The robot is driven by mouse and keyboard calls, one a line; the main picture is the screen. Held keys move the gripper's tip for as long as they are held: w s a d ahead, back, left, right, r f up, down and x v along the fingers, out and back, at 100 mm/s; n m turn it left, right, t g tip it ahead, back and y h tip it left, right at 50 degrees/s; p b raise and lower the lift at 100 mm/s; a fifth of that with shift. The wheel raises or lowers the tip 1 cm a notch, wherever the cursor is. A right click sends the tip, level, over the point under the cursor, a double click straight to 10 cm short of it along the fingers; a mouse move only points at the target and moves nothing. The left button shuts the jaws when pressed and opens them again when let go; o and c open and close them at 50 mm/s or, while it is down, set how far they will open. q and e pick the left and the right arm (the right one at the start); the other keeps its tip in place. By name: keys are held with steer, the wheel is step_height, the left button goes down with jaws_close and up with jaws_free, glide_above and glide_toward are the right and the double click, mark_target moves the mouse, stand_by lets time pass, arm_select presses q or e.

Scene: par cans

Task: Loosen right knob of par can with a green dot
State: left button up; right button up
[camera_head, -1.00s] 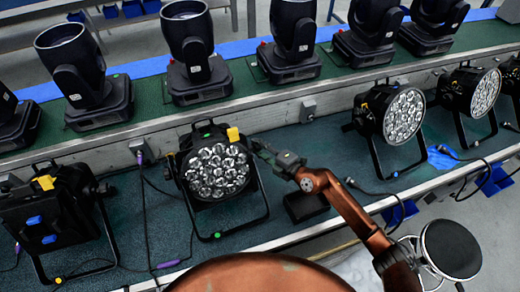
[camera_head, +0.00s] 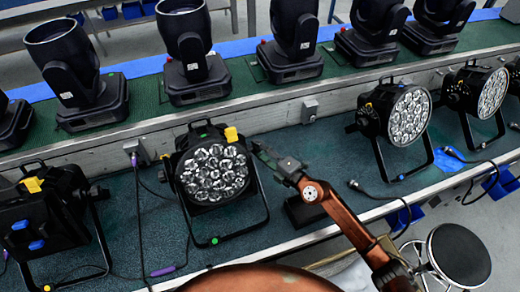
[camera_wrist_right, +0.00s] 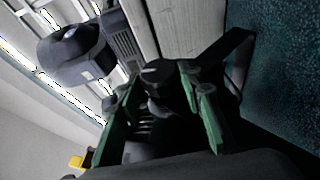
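The par can with a green dot (camera_head: 213,172) stands upright in the middle of the head view, its lens facing me. The green dot (camera_head: 214,240) is on the foot of its bracket. My right gripper (camera_head: 262,152) is at the can's right side, close to where the bracket joins. In the right wrist view its two green fingers (camera_wrist_right: 163,95) are apart, with a dark knob (camera_wrist_right: 158,74) between or just beyond their tips. I cannot tell whether they touch it. The knob is hidden in the head view. My left gripper is not in view.
Another par can (camera_head: 42,215) stands at the left, and one (camera_head: 405,115) at the right. Moving-head lights line the green shelf behind. A cable (camera_head: 385,193) lies right of my right arm. A round stool (camera_head: 458,255) stands at lower right.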

steer(key=o, duration=0.4)
steer(key=shift+c, duration=0.2)
steer(key=v, duration=1.2)
